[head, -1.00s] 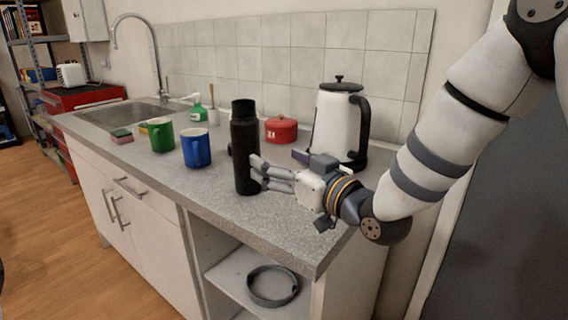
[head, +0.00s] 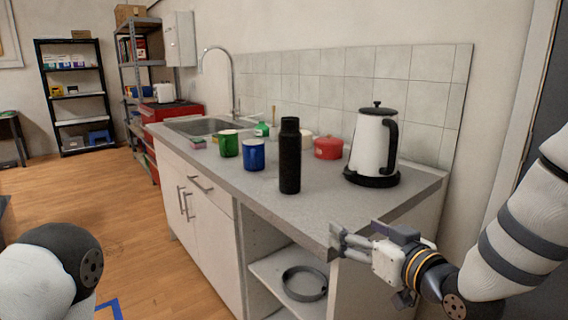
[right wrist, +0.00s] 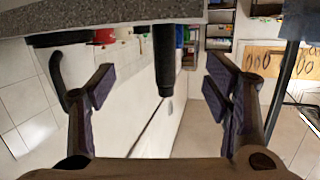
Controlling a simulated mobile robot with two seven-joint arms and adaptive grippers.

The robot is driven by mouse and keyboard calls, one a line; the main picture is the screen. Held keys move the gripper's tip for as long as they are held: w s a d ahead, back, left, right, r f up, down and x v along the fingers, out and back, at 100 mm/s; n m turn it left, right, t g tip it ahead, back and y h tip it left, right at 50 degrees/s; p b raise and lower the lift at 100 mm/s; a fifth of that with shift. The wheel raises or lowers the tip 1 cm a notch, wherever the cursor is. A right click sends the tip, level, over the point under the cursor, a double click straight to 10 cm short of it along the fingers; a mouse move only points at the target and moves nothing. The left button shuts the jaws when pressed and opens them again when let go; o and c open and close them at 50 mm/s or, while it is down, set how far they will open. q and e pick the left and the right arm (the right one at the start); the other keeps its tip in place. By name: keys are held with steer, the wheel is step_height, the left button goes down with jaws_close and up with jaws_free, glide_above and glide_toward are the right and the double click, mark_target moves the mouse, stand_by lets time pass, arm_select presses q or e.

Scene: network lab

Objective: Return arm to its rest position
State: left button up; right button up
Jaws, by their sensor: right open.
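My right gripper (head: 340,240) is open and empty, in front of the counter's near right corner in the head view. Its two spread fingers (right wrist: 160,95) also show in the right wrist view, with nothing between them at close range. The right arm comes in from the right edge. A black bottle (head: 290,156) stands upright on the counter (head: 330,205), apart from the gripper; in the wrist view the bottle (right wrist: 164,60) appears upside down beyond the fingers. Part of my left arm shows at the lower left; its gripper is out of view.
A white kettle (head: 372,145), a red pot (head: 328,148), a blue mug (head: 253,155) and a green mug (head: 228,144) stand on the counter. The wooden floor (head: 150,235) on the left is clear.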

steer(key=s+d+f+m+g+h, duration=0.1)
steer(key=s+f+g, duration=0.1)
steer(key=s+f, duration=0.45)
steer(key=s+d+f+m+g+h, duration=0.1)
steer(key=s+f+g, duration=0.2)
steer(key=f, duration=0.6)
steer(key=s+d+f+g+h, duration=0.1)
steer(key=s+f+g, duration=0.1)
steer(key=s+f, duration=0.35)
steer(key=s+d+f+m+g+h, duration=0.1)
steer(key=s+f+g, duration=0.3)
steer(key=s, duration=0.9)
steer(key=s+d+f+m+g+h, duration=0.1)
steer(key=s+f+g, duration=0.4)
steer(key=s, duration=0.8)
step_height(320, 180, down, 2)
steer(key=shift+d+h, duration=0.5)
steer(key=shift+d, duration=0.6)
